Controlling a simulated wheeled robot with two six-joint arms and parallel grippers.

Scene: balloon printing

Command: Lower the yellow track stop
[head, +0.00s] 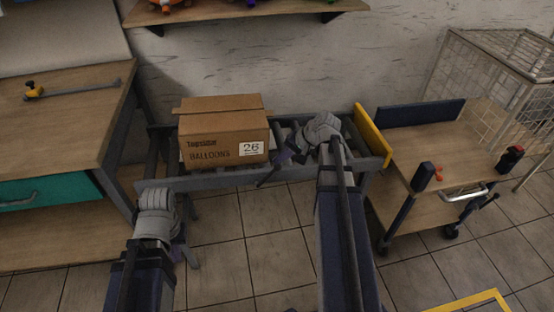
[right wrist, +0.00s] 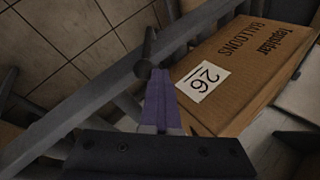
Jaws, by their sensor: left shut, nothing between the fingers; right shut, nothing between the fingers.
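The yellow track stop (head: 372,136) stands upright at the right end of the grey roller track (head: 215,181). My right gripper (head: 273,171) is shut and empty, at the track's front rail, left of the stop and apart from it. In the right wrist view its purple fingers (right wrist: 158,98) are closed together, beside the rail and close to the cardboard box (right wrist: 235,70); the stop is not in that view. My left gripper (head: 157,205) is at the track's left front end, shut and empty, its fingertips mostly hidden by the wrist.
The cardboard balloon box (head: 222,133) sits on the track, left of my right gripper. A wooden cart (head: 440,145) stands just right of the stop, with a wire cage (head: 492,65) behind. A wooden workbench (head: 65,120) is at the left. The tiled floor in front is mostly clear.

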